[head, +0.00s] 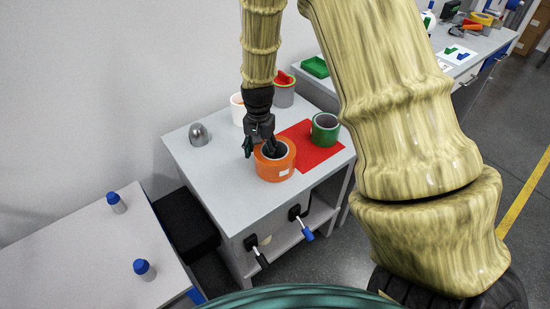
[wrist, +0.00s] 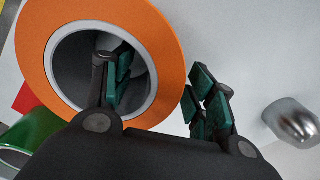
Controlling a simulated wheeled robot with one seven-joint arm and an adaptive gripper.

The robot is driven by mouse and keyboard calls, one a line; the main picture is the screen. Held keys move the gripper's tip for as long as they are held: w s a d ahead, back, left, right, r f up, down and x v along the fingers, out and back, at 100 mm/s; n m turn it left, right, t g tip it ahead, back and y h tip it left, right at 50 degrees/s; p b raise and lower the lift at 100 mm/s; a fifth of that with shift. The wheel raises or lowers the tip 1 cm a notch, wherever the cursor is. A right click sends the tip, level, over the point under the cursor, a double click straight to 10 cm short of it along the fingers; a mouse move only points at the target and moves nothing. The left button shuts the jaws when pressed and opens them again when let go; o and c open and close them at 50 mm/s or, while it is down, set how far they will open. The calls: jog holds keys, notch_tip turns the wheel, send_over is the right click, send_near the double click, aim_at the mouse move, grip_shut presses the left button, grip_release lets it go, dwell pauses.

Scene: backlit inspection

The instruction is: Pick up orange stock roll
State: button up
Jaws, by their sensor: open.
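The orange stock roll (head: 276,172) lies flat on the small grey table, its open core facing up. In the wrist view the orange roll (wrist: 170,38) fills the upper left, with a pale inner ring around a dark hole. My gripper (head: 261,148) is directly over the roll's left rim, pointing down. In the wrist view my gripper (wrist: 162,85) is open; one finger overlaps the core hole and the other is outside the rim. The roll's wall lies between them. Whether either finger touches the roll cannot be told.
A red sheet (head: 318,157) lies beside the roll, with a green roll (head: 325,131) on it. A silver dome (head: 198,134), a white container (head: 238,110) and a grey cup (head: 285,95) stand farther back. The table's (head: 225,181) front left is clear.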

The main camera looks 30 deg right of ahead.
jog(key=shift+f, duration=0.95)
jog(key=shift+c, duration=0.3)
grip_shut()
jog(key=shift+r, duration=0.15)
jog(key=shift+r, duration=1.55)
jog(key=s+a, duration=0.3)
jog(key=a, duration=0.1)
jog(key=s+a+r+b, duration=0.1)
jog(key=s+a, duration=0.2)
jog(key=s, duration=0.1)
jog(key=s+a, duration=0.4)
jog(key=shift+a+r, duration=0.35)
